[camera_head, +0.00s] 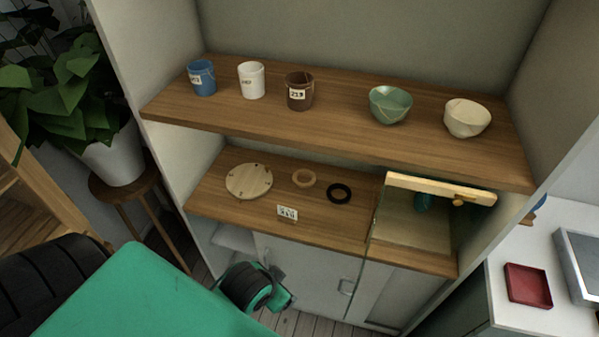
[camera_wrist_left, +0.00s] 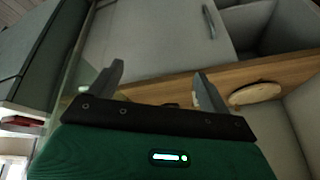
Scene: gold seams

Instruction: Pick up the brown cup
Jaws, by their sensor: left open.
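The brown cup (camera_head: 299,101) stands upright on the upper wooden shelf, third from the left, with a white number label on its front. A white cup (camera_head: 251,81) stands to its left, and a blue cup (camera_head: 202,78) is farther left. My left gripper (camera_wrist_left: 160,78) is open in the left wrist view, its two fingers apart with nothing held between them. It is near the cabinet front and the lower shelf, away from the brown cup. The cup is not visible in the wrist view. My right gripper is not in view.
A green bowl (camera_head: 390,106) and a cream bowl (camera_head: 467,118) stand right of the cups. The lower shelf holds a wooden disc (camera_head: 249,181), two rings and a label card (camera_head: 287,213). A glass panel with a wooden top bar (camera_head: 440,188) fronts its right part. A plant (camera_head: 62,110) stands left.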

